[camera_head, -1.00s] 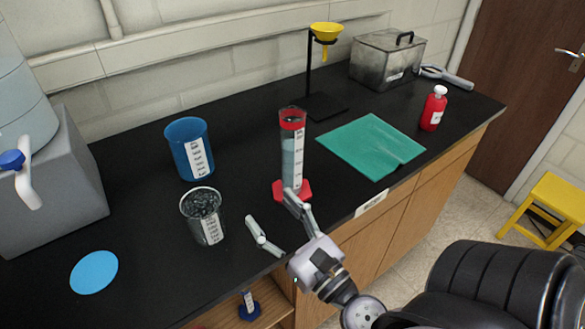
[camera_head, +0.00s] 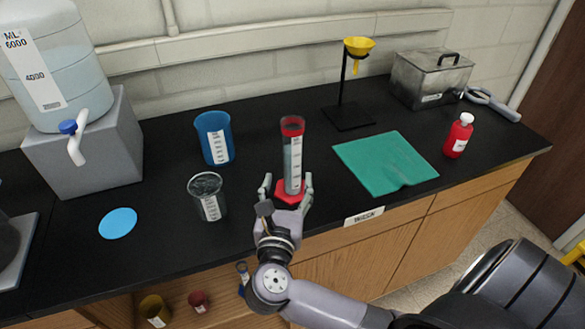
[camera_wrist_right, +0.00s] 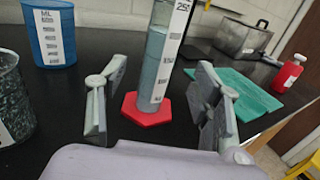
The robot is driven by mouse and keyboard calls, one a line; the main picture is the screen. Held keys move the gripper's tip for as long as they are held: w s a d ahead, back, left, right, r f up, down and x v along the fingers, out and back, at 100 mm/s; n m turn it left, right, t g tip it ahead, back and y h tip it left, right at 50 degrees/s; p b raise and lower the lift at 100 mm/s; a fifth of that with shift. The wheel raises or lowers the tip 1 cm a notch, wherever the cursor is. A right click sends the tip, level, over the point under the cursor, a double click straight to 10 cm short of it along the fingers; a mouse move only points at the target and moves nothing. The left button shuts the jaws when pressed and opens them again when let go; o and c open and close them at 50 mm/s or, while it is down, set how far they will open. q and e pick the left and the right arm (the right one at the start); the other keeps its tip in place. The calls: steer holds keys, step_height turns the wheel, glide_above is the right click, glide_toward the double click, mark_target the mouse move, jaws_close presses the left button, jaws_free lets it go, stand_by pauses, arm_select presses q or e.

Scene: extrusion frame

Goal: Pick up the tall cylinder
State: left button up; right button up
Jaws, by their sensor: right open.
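The tall cylinder (camera_head: 292,160) stands upright on the black bench, clear with a red rim, a red hexagonal base and a white scale. In the right wrist view the cylinder (camera_wrist_right: 158,65) rises between and beyond the two fingers, its top cut off by the frame. My right gripper (camera_head: 286,190) is open at the bench's front edge, with a finger on each side of the cylinder's lower part. In the right wrist view the fingers (camera_wrist_right: 160,112) show gaps to the cylinder on both sides. My left gripper is not in view.
A blue beaker (camera_head: 215,138) and a clear beaker (camera_head: 207,197) stand left of the cylinder. A green mat (camera_head: 385,162) and red bottle (camera_head: 458,135) are to the right. A funnel stand (camera_head: 348,116) and metal box (camera_head: 430,78) are behind. A blue disc (camera_head: 118,223) lies at left.

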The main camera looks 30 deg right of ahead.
mark_target(291, 167)
steer(key=x, duration=0.3)
steer(key=shift+d+r+p, duration=0.1)
steer(key=shift+d+p, duration=0.05)
steer(key=shift+p, duration=0.25)
steer(key=shift+w+d, duration=0.1)
steer(key=shift+w, duration=0.1)
steer(key=p+x, duration=0.2)
steer(key=x, duration=0.2)
steer(key=shift+w+d+p, duration=0.15)
steer(key=shift+p, duration=0.15)
steer(key=shift+w+d+f, duration=0.2)
steer(key=shift+w+f, duration=0.05)
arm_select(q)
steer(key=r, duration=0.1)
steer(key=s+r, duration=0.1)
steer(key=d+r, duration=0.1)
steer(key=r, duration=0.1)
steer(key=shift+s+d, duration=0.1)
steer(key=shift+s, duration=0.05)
arm_select(e)
steer(key=shift+c, duration=0.2)
steer(key=shift+c, duration=0.8)
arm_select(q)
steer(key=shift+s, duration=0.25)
arm_select(e)
jaws_close()
